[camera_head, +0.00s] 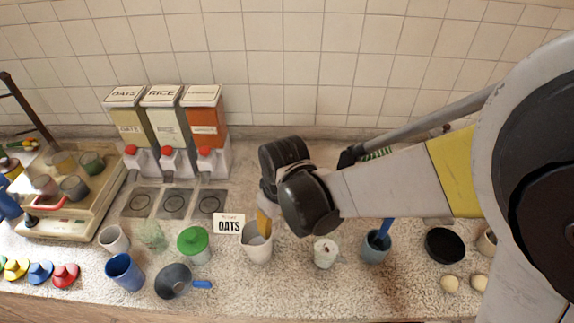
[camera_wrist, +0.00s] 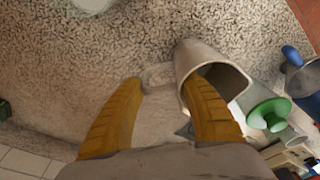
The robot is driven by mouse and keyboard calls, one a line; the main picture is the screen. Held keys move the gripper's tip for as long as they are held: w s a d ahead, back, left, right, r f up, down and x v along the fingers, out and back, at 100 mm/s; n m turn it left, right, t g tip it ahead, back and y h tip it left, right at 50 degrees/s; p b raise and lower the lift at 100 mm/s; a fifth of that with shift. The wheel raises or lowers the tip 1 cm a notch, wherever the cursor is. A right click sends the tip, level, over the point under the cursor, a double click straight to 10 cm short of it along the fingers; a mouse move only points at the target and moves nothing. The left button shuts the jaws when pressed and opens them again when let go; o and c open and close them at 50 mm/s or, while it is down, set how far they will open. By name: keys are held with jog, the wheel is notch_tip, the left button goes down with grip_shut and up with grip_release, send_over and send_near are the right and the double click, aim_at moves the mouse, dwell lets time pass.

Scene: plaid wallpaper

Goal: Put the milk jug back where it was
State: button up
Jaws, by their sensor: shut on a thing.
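The milk jug (camera_head: 257,247) is a pale, open-topped jug at the counter's middle, right of the OATS card (camera_head: 229,224). My gripper (camera_head: 264,222) reaches down to its rim from the upper right. In the wrist view the jug (camera_wrist: 197,58) lies between and around my yellow fingers (camera_wrist: 160,112): the right finger goes into its mouth, and the left finger is outside, past its handle (camera_wrist: 156,76). The gripper is shut on the jug's handle side. The jug looks upright; whether its base touches the counter is hard to tell.
A green-lidded jar (camera_head: 194,244) stands left of the jug and a white lidded pot (camera_head: 325,253) right of it. A blue-grey cup (camera_head: 376,247) holds a blue handle. A dark pan (camera_head: 173,281) lies in front. Dispensers (camera_head: 163,125) stand behind. My arm hides the back right.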

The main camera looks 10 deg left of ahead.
jog(key=shift+f, duration=0.15)
jog(key=o, duration=1.4)
jog(key=shift+c, duration=0.2)
notch_tip(320, 180, up, 12)
jog(key=s+d+p, duration=0.1)
jog(key=p, duration=0.3)
jog(key=s+d+r+m+t, duration=0.1)
jog(key=d+r+m+t, duration=0.1)
jog(key=d, duration=0.7)
jog(key=s+d+r+m+t, duration=0.2)
jog(key=d+r+m, duration=0.1)
jog(key=d, duration=0.6)
jog(key=s+d+r+m+t+h, duration=0.1)
jog(key=d+r+m+t, duration=0.1)
jog(key=d+m, duration=0.3)
jog(key=d, duration=0.4)
jog(key=shift+s+r, duration=0.25)
jog(key=shift+s, duration=0.15)
